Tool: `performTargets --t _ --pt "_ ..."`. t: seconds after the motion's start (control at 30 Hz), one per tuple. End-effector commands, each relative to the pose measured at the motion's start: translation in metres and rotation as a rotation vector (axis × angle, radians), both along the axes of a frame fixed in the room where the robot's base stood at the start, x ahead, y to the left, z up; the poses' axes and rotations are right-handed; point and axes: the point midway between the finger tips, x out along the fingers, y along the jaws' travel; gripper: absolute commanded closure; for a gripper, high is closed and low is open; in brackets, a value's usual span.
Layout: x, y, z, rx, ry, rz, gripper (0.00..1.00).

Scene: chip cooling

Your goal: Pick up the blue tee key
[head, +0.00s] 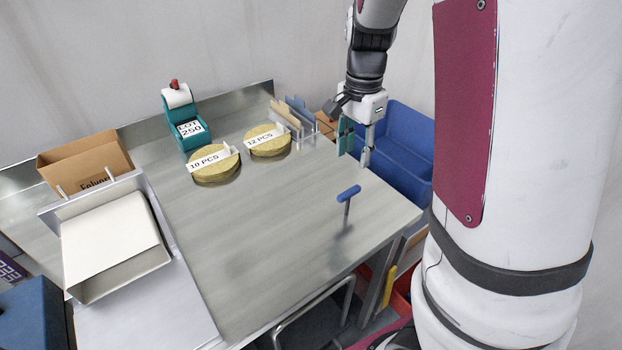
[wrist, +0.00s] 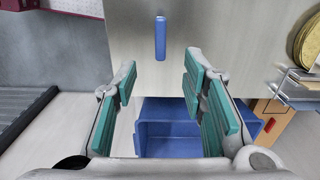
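The blue tee key (head: 348,194) stands upright on the steel table, its blue crossbar on top and a thin shaft below. In the wrist view the blue crossbar (wrist: 160,38) shows at top centre, beyond the fingertips; its shaft is hidden there. My gripper (head: 355,150) is open and empty, with green finger pads. It hangs over the table's right side, behind and above the key in the head view. In the wrist view the open fingers (wrist: 160,85) have a wide gap between them, and the key lies outside that gap.
A blue bin (head: 405,150) stands beyond the table's right edge. Two gold discs (head: 216,172) with count labels, a teal label dispenser (head: 184,120) and a small rack (head: 297,118) stand along the back. A cardboard box (head: 85,160) and a tilted tray (head: 112,245) are at left. The table around the key is clear.

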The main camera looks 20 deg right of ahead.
Motion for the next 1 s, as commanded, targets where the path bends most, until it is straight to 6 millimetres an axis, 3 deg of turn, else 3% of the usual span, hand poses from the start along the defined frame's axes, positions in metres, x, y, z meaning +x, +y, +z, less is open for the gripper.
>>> performTargets --t 0.4,0.67,1.0 --pt "0.000 0.000 -0.071 0.001 0.004 -0.003 0.62" --pt "0.000 0.000 -0.089 0.000 0.003 0.000 0.62" --pt "0.000 -0.001 -0.132 0.000 0.003 -0.001 0.62"
